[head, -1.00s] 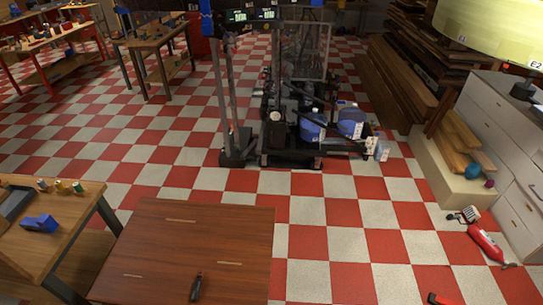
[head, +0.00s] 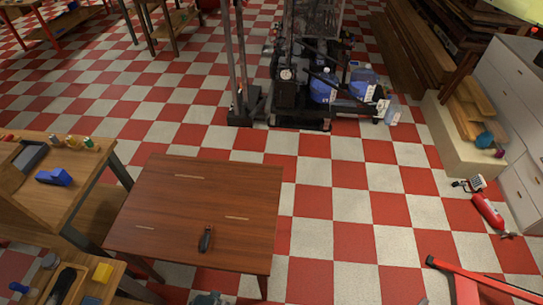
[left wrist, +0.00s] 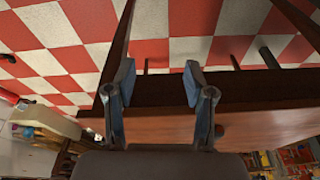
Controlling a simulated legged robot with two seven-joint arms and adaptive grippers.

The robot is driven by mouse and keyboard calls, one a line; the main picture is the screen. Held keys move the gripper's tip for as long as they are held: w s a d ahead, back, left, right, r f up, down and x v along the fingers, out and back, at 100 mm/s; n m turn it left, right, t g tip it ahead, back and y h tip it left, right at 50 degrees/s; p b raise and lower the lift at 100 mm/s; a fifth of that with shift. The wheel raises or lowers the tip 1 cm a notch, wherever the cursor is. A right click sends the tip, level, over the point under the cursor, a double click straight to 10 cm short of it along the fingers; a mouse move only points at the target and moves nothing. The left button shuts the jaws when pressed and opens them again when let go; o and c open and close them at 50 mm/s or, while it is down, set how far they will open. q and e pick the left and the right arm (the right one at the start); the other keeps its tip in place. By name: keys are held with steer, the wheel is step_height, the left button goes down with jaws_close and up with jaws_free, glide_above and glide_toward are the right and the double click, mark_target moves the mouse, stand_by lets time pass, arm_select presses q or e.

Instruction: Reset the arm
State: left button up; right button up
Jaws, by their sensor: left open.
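My left gripper (left wrist: 159,82) shows in the left wrist view with its two blue-tipped fingers spread wide apart and nothing between them. Beyond the fingers is a dark reddish-brown wooden edge and surface (left wrist: 165,122), seen at close range, with checkered floor past it. In the head view a brown wooden table (head: 200,205) stands at the lower middle. A dark-handled tool (head: 206,239) lies on it. A small grey part shows at the bottom edge of the head view, too cut off to identify. My right gripper is not in view.
A workbench (head: 100,165) with a blue object (head: 54,177) stands at the left. A dark wheeled machine (head: 300,95) stands behind the table. A red fire extinguisher (head: 487,214) and red frame (head: 465,285) lie at the right. The checkered floor right of the table is mostly clear.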

arm_select(q)
steer(key=s+a+f+g, duration=0.1)
steer(key=s+f, duration=0.3)
steer(key=f, duration=0.6)
steer(key=s+f, duration=0.5)
steer(key=f, duration=0.4)
steer(key=s+a+f, duration=0.2)
steer(key=s+f, duration=0.5)
steer(key=s, duration=0.4)
steer(key=shift+s+a+f+g, duration=0.25)
steer(key=shift+s+f+g, duration=0.05)
steer(key=shift+f+g, duration=0.1)
steer(key=shift+c, duration=1)
steer(key=shift+s, duration=0.1)
